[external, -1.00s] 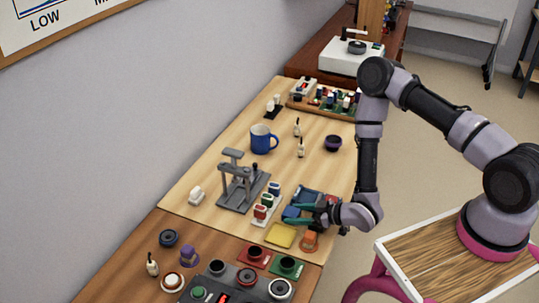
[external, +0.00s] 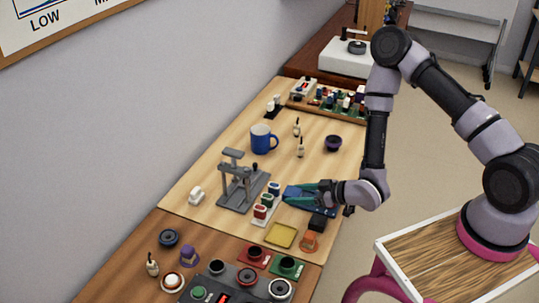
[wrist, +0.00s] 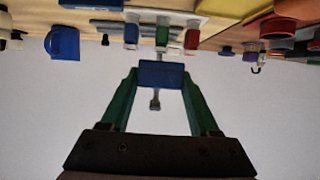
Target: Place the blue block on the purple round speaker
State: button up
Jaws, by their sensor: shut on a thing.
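My gripper (external: 308,191) is at the right side of the light wooden table. In the wrist view, its green fingers (wrist: 160,85) are shut on the blue block (wrist: 160,72), which spans the gap between them. A purple rounded object (external: 189,256) stands at the lower left on the darker wood, well away from my gripper. A dark purple round piece (external: 333,142) sits farther back on the table. I cannot tell for sure which is the speaker.
A grey stand (external: 240,188) and a rack of coloured pieces (external: 266,206) stand left of my gripper. A yellow tray (external: 281,235), an orange piece (external: 310,241) and a black block (external: 318,221) lie nearer. A blue mug (external: 261,140) stands farther back.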

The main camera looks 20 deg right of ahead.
jog(key=w+d+r+m+t+h, duration=0.1)
jog(key=w+d+r, duration=0.1)
jog(key=w+d, duration=0.5)
jog(key=w+d+r+m+t+h, duration=0.1)
jog(key=w+d, duration=0.4)
jog(key=w, duration=0.4)
jog(key=m+h, duration=0.3)
send_over(337, 141)
notch_tip(337, 141, down, 2)
jog(key=shift+s+f+t, duration=0.1)
jog(key=shift+f+t, duration=0.05)
jog(key=shift+t, duration=0.25)
jog(key=shift+f, duration=2.3)
jog(key=shift+f, duration=0.1)
jog(key=o, duration=1.5)
jog(key=shift+c, duration=0.2)
